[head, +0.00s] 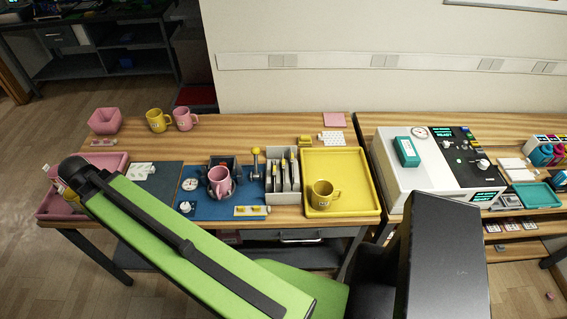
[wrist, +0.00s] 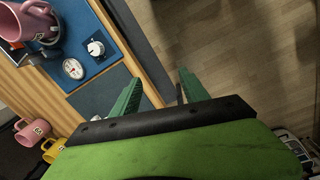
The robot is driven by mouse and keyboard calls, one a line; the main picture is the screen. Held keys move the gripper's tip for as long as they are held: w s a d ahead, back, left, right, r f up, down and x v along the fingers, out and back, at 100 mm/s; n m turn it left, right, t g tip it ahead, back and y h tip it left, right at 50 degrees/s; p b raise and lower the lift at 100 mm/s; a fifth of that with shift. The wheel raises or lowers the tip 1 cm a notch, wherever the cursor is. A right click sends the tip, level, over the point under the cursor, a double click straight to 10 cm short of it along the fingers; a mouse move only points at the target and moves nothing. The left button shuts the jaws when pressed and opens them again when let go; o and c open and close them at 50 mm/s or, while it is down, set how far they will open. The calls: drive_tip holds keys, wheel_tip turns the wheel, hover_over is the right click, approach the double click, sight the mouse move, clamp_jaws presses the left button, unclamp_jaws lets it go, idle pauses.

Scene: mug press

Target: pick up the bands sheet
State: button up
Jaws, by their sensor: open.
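I cannot tell which sheet is the bands sheet. A grey upright rack (head: 283,178) in the middle of the table holds several thin sheets with yellow marks. A white dotted sheet (head: 331,138) lies behind the yellow tray, and a white patterned sheet (head: 143,169) lies at the left by the dark mat. My gripper (wrist: 160,92) shows in the wrist view with its two green fingers apart and nothing between them. It points past the table edge, with floor beyond. In the head view my arm reaches to the table's left end, and the fingers are not clear there.
A pink mug (head: 219,181) sits in the mug press on the blue mat (head: 237,205). A yellow mug (head: 324,194) stands in the yellow tray (head: 372,205). A pink tray (head: 112,163) is at the left. A white machine (head: 398,180) stands at the right. The dark mat (head: 168,199) has bare room.

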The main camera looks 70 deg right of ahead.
drive_tip(key=s+d+r+n+g+p, duration=0.1)
drive_tip(key=s+d+r, duration=0.15)
drive_tip(key=d, duration=0.75)
drive_tip(key=s+d+r+p, duration=0.1)
drive_tip(key=s+d, duration=0.3)
drive_tip(key=d, duration=0.6)
drive_tip(key=n+g+p, duration=0.2)
drive_tip(key=g+p, duration=0.1)
approach(283, 161)
drive_tip(key=shift+h, duration=0.3)
drive_tip(key=b+x, duration=0.2)
drive_tip(key=b, duration=0.3)
drive_tip(key=a+b+x, duration=0.1)
drive_tip(key=b+x, duration=0.2)
drive_tip(key=b, duration=0.3)
drive_tip(key=shift+s+f, duration=0.15)
drive_tip(key=shift+s, duration=0.05)
drive_tip(key=b+x, duration=0.5)
drive_tip(key=shift+w+f, duration=0.2)
drive_tip(key=shift+w, duration=0.05)
drive_tip(key=shift+r, duration=0.2)
drive_tip(key=shift+d, duration=0.1)
drive_tip(key=c, duration=1.1)
